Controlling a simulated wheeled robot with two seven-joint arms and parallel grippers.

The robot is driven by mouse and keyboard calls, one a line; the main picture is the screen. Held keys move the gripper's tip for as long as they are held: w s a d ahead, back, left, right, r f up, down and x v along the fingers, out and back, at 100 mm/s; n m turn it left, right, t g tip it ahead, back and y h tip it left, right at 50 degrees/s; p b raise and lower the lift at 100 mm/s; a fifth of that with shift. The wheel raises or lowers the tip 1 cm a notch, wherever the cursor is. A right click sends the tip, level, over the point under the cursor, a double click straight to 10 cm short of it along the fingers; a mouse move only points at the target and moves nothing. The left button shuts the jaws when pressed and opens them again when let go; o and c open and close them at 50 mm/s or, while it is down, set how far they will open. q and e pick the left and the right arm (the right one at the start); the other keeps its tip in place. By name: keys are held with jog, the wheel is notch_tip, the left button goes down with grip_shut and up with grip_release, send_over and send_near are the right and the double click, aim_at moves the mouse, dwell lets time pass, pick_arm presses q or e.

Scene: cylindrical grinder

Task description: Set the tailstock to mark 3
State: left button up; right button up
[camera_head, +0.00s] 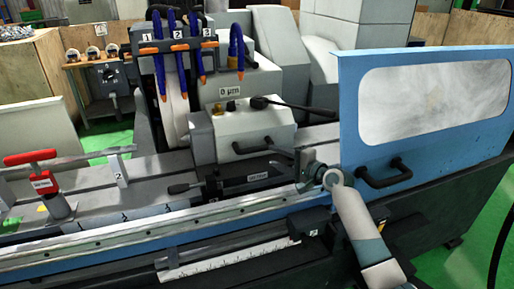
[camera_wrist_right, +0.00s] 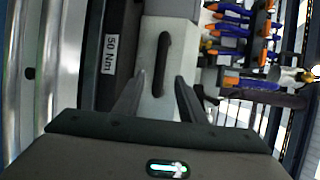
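A grey housing (camera_head: 250,130) with a black handle on its front stands on the machine table in the head view; I take it to be the tailstock. A dark block (camera_head: 235,186) with a "50 Nm" label sits at its foot. Small marks (camera_head: 125,215) lie on the table to its left, too small to read surely. My right gripper (camera_head: 297,166) is at the right end of the housing. In the right wrist view its fingers (camera_wrist_right: 160,75) are apart and empty, with a grey block and dark handle (camera_wrist_right: 163,55) beyond them. My left gripper is not in view.
A blue guard door (camera_head: 425,160) with a window and handle stands close at right. A red-handled clamp (camera_head: 52,187) is on the table at left. Blue coolant hoses (camera_head: 181,60) hang above. A white scale (camera_head: 225,262) runs along the front.

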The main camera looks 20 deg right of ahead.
aim_at(259, 150)
jog(key=p+x, duration=0.1)
jog(key=x, duration=0.9)
jog(key=shift+w+f, duration=0.1)
jog(key=shift+w, duration=0.05)
grip_shut()
